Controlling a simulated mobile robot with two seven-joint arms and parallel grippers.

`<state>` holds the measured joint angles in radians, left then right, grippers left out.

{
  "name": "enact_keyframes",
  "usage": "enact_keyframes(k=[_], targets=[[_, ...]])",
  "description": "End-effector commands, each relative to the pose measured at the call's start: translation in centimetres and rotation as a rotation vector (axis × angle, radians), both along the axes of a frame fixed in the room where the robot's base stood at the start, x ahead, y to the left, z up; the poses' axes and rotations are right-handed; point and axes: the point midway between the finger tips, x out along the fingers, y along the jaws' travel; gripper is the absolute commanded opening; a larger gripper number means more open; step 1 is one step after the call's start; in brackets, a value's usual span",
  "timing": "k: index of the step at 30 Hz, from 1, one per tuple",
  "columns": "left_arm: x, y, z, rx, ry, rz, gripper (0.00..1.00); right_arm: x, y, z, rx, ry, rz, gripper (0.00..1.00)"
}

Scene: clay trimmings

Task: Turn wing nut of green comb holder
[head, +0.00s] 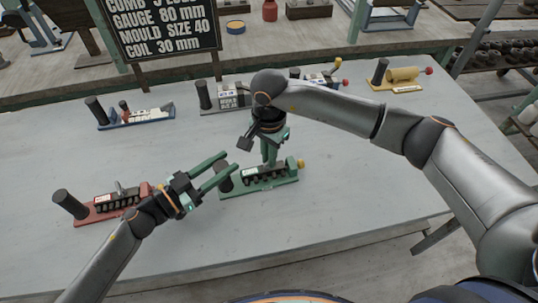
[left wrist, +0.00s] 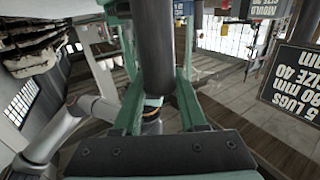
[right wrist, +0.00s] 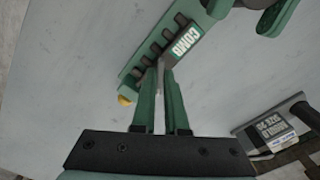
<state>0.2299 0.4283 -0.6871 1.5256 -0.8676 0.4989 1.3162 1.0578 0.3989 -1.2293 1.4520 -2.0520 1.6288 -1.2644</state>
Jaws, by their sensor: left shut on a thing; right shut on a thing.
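The green comb holder (head: 285,181) lies on the table, with a row of dark lugs, a COMB label (right wrist: 186,38) and a yellow knob (head: 300,163) at one end. My left gripper (head: 230,164) is shut around its dark upright post (head: 225,178); the post (left wrist: 155,50) fills the space between the fingers in the left wrist view. My right gripper (head: 269,162) points down over the middle of the holder. In the right wrist view, its fingers (right wrist: 168,72) are shut on a thin grey piece, the wing nut (right wrist: 159,82), mostly hidden between them.
A red holder (head: 88,217) with its own wing nut lies at the left. Blue (head: 135,121), grey (head: 222,106) and yellow (head: 403,76) devices stand along the back. A dark sign (head: 158,28) rises behind them. The table front is clear.

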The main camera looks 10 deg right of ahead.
Motion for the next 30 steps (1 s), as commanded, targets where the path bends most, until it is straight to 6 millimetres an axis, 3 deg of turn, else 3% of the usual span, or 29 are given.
enact_keyframes(k=[11, 30], targets=[[0.01, 0.03, -0.06, 0.001, 0.0, 0.001, 0.0, 0.11, -0.06, 0.09, -0.001, -0.002, -0.125, 0.0], [0.01, 0.04, -0.08, 0.001, 0.002, 0.002, 0.0, 0.24, -0.02, 0.09, 0.0, -0.001, -0.707, 0.0]])
